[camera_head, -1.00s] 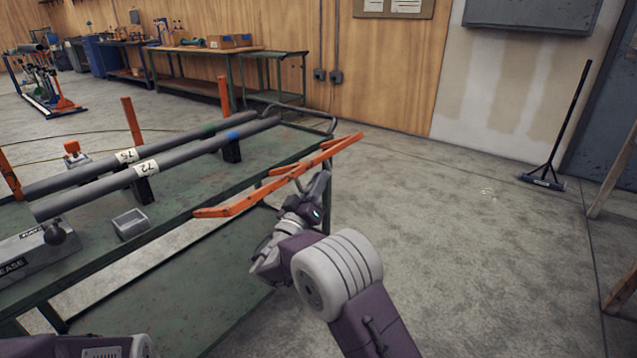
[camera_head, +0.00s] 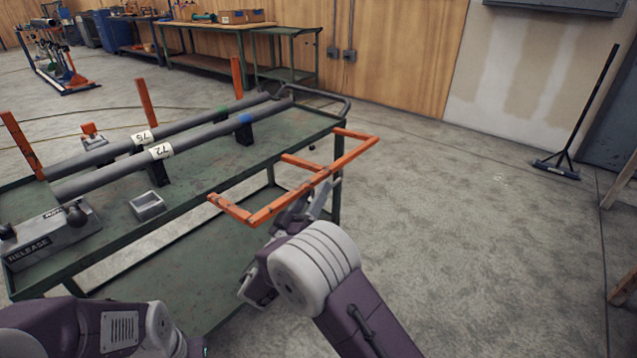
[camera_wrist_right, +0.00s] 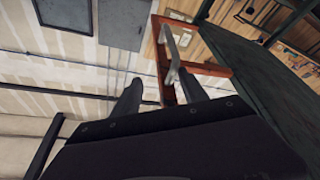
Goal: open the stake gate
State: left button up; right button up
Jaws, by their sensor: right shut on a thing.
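The stake gate is an orange frame (camera_head: 350,158) on the near long side of a green cart. It is tipped outward over the floor, with arms running back to the cart's edge. My right gripper (camera_head: 316,197) is at the gate's outer bar, largely hidden behind it and my wrist. In the right wrist view the gate (camera_wrist_right: 206,68) and a pale grey handle-like piece (camera_wrist_right: 172,62) run between the fingers of my right gripper (camera_wrist_right: 160,88), which is shut on the gate. My left arm shows at the bottom left; its gripper is out of view.
The floor right of the cart is clear.

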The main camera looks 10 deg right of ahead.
jog(key=shift+s, duration=0.1)
jog(key=b+v, duration=0.6)
jog(key=v, duration=0.4)
jog(key=shift+w+a+f+b, duration=0.2)
jog(key=shift+a+b, duration=0.1)
jog(key=shift+a, duration=0.15)
jog(key=shift+b, duration=0.35)
